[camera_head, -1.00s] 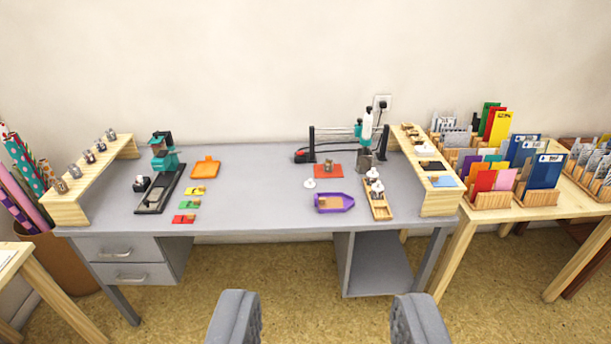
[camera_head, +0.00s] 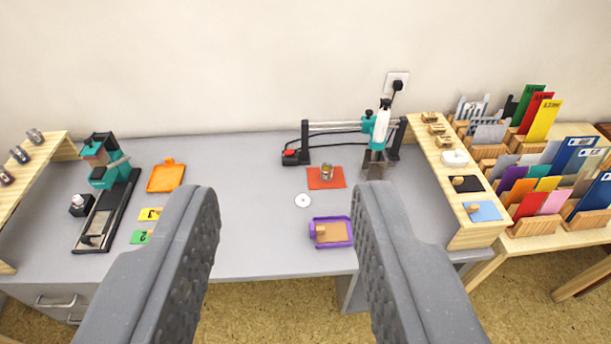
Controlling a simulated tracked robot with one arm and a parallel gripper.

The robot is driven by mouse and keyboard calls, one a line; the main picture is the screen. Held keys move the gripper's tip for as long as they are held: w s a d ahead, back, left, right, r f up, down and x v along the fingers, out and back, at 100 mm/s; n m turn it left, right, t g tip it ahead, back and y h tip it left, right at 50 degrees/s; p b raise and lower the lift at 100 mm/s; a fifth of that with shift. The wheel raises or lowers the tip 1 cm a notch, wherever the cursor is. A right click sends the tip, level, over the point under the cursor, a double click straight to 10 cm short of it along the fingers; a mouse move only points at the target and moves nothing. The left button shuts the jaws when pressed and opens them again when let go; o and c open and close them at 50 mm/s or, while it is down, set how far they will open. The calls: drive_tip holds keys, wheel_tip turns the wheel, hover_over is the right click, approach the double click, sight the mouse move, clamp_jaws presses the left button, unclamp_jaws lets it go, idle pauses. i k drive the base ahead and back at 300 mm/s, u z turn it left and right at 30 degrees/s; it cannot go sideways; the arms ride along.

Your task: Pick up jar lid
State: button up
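A small white round disc (camera_head: 303,200), which looks like the jar lid, lies flat on the grey desk. It sits just in front of the orange-red mat and left of the purple tray. A small jar (camera_head: 326,172) stands on that mat. My gripper (camera_head: 284,203) is open and empty. Its two grey fingers are spread wide in the foreground, and the disc shows in the gap between them, beyond the fingertips and apart from them. The right finger covers part of the desk to the right of the purple tray.
The purple tray (camera_head: 331,239) holds a wooden-handled piece. A teal and white stand (camera_head: 378,135) is behind on the right. A wooden shelf (camera_head: 455,200) with stamps and pads borders the desk's right side. A teal press (camera_head: 106,180) and an orange tray (camera_head: 166,177) are on the left.

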sight(303, 200)
drive_tip(key=z, duration=0.2)
drive_tip(key=i, duration=1.35)
drive_tip(key=z, duration=0.25)
